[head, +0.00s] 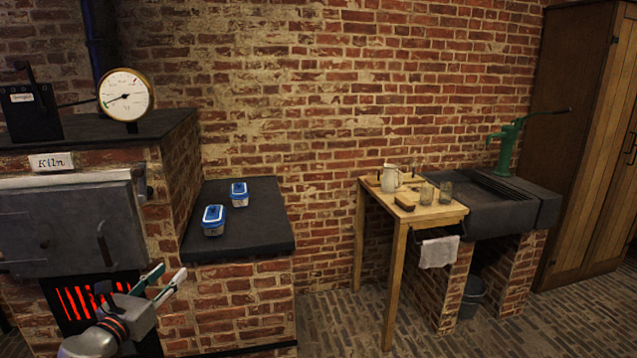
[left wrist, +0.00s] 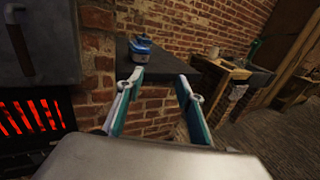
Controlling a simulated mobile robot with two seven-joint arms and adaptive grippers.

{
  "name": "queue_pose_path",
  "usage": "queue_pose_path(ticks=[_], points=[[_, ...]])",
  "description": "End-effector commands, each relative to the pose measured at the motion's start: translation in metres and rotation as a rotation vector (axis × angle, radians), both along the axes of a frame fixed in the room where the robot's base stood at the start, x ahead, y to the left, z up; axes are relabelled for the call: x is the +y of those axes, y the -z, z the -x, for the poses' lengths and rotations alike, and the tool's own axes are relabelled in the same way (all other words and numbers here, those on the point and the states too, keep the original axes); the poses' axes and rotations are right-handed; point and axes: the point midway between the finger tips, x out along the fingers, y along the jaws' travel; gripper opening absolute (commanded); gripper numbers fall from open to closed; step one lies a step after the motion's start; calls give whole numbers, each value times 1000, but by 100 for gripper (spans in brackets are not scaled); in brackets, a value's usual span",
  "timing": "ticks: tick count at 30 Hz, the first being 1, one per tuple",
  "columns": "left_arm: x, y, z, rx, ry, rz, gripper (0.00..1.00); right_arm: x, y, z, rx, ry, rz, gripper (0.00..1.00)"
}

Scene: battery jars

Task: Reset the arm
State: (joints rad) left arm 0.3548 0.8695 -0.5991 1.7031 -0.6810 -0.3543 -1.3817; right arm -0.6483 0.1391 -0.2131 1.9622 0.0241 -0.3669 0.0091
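My left gripper (head: 166,281) is in front of the kiln, low and near the glowing grate, with its fingers pointing up and to the right. In the left wrist view its two fingers (left wrist: 159,85) stand apart with nothing between them. My right gripper is not in view.
The kiln door (head: 70,230) is at the left above the red grate (head: 85,300). The dark ledge (head: 260,235) is bare around the jars. A wooden table (head: 440,214) with a jug (head: 390,178) and glasses stands beside a stone sink (head: 500,215). Open brick floor (head: 560,325) lies right.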

Motion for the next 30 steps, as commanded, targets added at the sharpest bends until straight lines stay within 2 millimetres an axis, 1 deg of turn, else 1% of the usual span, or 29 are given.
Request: queue_pose_path(ticks=[1,2,3,5,6,8,9,11,12,14,15,17,18,21,24,27,30], points=[[-20,32,15,68,9,154,37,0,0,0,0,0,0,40],[-30,48,23,107,9,250,37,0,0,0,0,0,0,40],[-44,70,36,162,6,381,37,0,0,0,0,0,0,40],[-63,100,56,243,-7,584,37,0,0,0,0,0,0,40],[-75,120,71,298,-23,721,37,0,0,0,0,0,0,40],[-93,148,95,380,-56,933,37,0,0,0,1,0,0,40],[-104,165,112,432,-85,1074,37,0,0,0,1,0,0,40],[-119,190,139,505,-138,1285,37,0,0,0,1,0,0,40],[-128,205,157,549,-181,1426,37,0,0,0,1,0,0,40],[-140,226,185,609,-254,1638,37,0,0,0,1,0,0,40],[-147,239,204,642,-309,1776,37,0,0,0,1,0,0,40],[-157,257,234,681,-400,1981,37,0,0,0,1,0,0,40],[-161,267,252,696,-464,2111,37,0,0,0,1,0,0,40],[-170,287,294,707,-620,2397,37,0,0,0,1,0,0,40],[-174,299,325,687,-747,2610,37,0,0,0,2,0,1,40],[-176,306,344,660,-830,2737,37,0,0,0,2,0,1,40],[-177,309,352,646,-867,2796,37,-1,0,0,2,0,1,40]])
